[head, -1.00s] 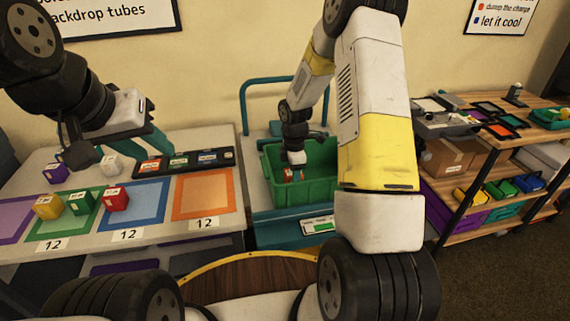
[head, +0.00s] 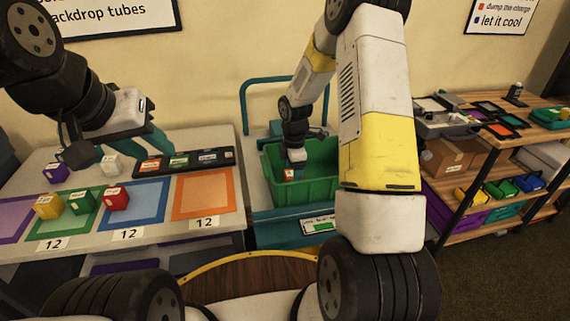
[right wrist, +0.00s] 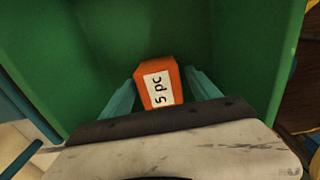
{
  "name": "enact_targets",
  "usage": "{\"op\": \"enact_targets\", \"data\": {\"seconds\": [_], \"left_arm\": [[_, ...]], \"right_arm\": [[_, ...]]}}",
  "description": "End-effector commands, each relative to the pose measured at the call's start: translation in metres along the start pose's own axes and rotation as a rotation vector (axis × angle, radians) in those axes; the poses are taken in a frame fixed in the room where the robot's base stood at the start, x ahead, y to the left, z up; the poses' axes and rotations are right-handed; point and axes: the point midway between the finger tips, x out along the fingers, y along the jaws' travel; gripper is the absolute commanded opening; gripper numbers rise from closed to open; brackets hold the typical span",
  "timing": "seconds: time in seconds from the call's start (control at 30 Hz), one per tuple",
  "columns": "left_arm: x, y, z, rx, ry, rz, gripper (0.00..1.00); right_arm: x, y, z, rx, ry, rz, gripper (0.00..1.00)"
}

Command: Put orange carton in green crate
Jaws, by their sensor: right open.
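The orange carton (right wrist: 160,84), with a white "5 pc" label, is inside the green crate (right wrist: 60,50). In the right wrist view it sits between the two teal fingers of my right gripper (right wrist: 160,92), which is open, with a narrow gap showing beside the carton. In the head view my right gripper (head: 293,174) reaches down into the crate (head: 318,192), and only a small part of the carton (head: 289,175) shows. I cannot tell whether the carton rests on the crate floor. My left gripper (head: 122,156) is open and empty above the table at the left.
The left table has coloured mats and several small cartons, including yellow (head: 47,206), green (head: 82,201), red (head: 117,198) and purple (head: 56,172) ones. A black tray (head: 226,160) lies at its back. The crate walls stand close around my right gripper. Wooden shelves (head: 490,150) stand at the right.

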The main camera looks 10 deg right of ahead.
Motion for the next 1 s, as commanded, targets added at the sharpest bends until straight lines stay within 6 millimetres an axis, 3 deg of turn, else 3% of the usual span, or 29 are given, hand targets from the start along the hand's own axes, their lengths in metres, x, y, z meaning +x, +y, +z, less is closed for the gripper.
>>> {"op": "enact_targets", "data": {"seconds": [0.33,0.67,0.83,1.0], "left_arm": [[0.000,0.000,0.000,0.000,0.000,0.000,0.36],[0.000,0.000,0.000,0.000,0.000,0.000,0.36],[0.000,0.000,0.000,0.000,0.000,0.000,0.36],[0.000,0.000,0.000,0.000,0.000,0.000,0.36]], "right_arm": [[-0.075,0.001,0.001,0.002,0.000,0.007,0.71],[-0.115,-0.002,0.000,0.024,0.000,0.012,0.71],[-0.168,-0.025,-0.001,0.215,0.010,0.084,0.71],[-0.235,-0.075,-0.004,0.551,0.074,0.192,0.71]]}}
